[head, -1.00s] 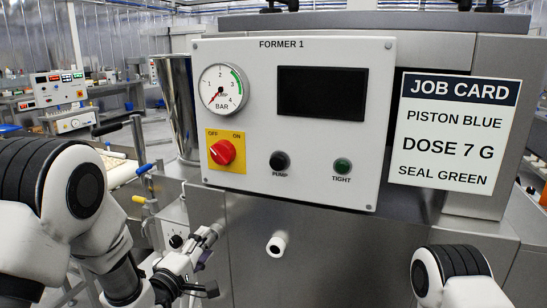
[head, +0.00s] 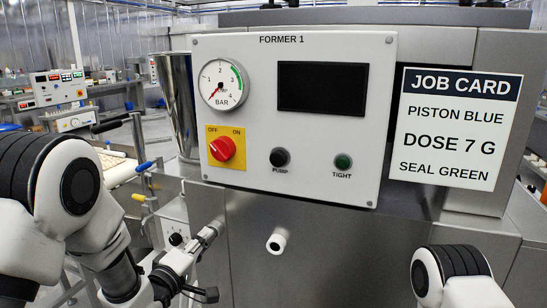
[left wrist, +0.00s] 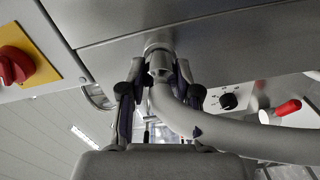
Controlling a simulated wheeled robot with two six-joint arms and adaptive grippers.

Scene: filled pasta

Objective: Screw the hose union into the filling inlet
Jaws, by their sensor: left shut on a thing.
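The grey hose union (left wrist: 160,68) is between the two fingers of my left gripper (left wrist: 155,78), which is shut on it. The grey hose (left wrist: 225,136) bends away from it to the right in the left wrist view. The union's end meets the filling inlet (left wrist: 157,42) on the steel housing; I cannot tell how far it is threaded in. In the head view, my left gripper (head: 187,285) is low at the left, beside the machine's lower left side. My right arm shows at the lower right, but its gripper is not in view.
The FORMER 1 panel (head: 330,155) has a gauge (head: 223,85) with its needle low, a red switch (head: 222,149), a PUMP button (head: 279,157) and a TIGHT lamp (head: 342,162). A white spout (head: 277,241) sticks out below. A job card (head: 453,128) hangs right.

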